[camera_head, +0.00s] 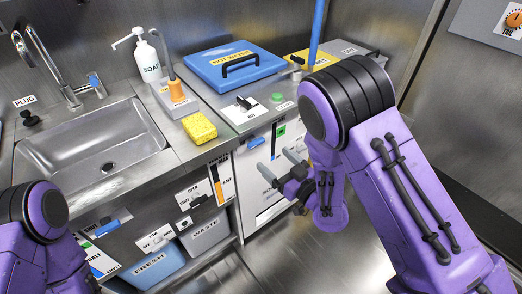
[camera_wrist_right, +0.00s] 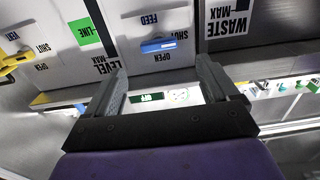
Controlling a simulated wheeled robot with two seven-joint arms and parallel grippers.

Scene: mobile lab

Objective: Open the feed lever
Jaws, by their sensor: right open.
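The blue feed lever (camera_wrist_right: 158,46) sits on a white panel, under an upside-down FEED label (camera_wrist_right: 149,20) in the right wrist view. Its bar lies crosswise, between the words SHUT and OPEN. In the head view a small blue bar (camera_head: 256,142) on the cabinet front appears to be this lever. My right gripper (camera_wrist_right: 162,67) is open and empty, its fingers apart on either side of the lever's line and seemingly short of it. In the head view the right gripper (camera_head: 278,164) is in front of the white cabinet front. My left gripper is out of view; only my left arm shows.
A yellow lever (camera_wrist_right: 14,60) and a green line label (camera_wrist_right: 85,31) are beside the feed lever. Fresh (camera_head: 157,267) and waste (camera_head: 208,237) bins stand below.

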